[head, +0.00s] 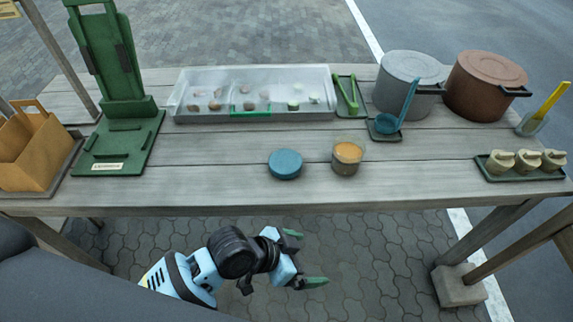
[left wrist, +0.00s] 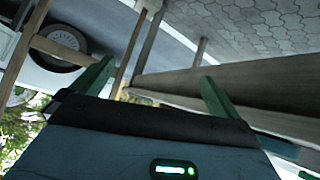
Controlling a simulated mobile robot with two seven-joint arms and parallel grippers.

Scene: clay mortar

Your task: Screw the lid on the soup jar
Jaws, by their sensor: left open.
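The soup jar (head: 347,157) stands upright near the table's front edge, with orange soup showing at its open top. The blue lid (head: 285,164) lies flat on the table just left of the jar, apart from it. My left gripper (head: 303,258) is open and empty, in front of the table and below its top. Its green fingers (left wrist: 155,85) show apart in the left wrist view, with the table's wooden edge beyond. My right gripper is not in view.
Behind stand a clear tray (head: 250,115), green tongs (head: 347,95), a blue ladle (head: 398,112), a grey pot (head: 408,80) and a brown pot (head: 484,85). A green stand (head: 120,140) is at left, small cups (head: 526,160) at right. Table (head: 215,180) space around lid and jar is clear.

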